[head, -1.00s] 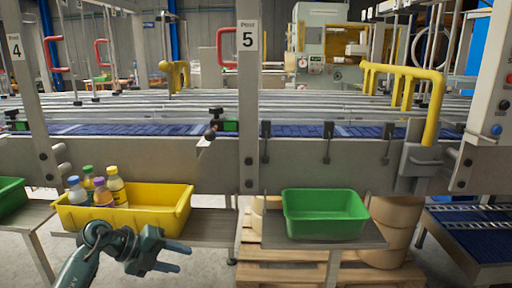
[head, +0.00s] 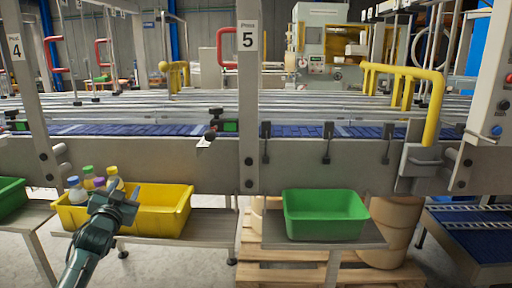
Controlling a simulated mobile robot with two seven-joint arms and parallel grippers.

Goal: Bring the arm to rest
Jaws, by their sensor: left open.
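My left gripper (head: 130,193) is in front of the yellow bin, its fingers pointing up and to the right over the bin's near side. It is open, and I see nothing between its fingers. The yellow bin (head: 172,222) stands on a grey shelf below the conveyor. Several bottles with blue, green, purple and yellow caps stand in its left part; the blue-capped bottle (head: 76,190) is at the left end. My gripper and wrist hide part of the bottles and the bin's front. My right gripper is not in view.
An empty green bin (head: 325,228) stands on a separate shelf (head: 375,236) to the right. Another green bin (head: 10,196) is cut off at the left edge. The conveyor (head: 300,160) and the post marked 5 (head: 248,110) rise behind. A wooden pallet (head: 285,275) lies below.

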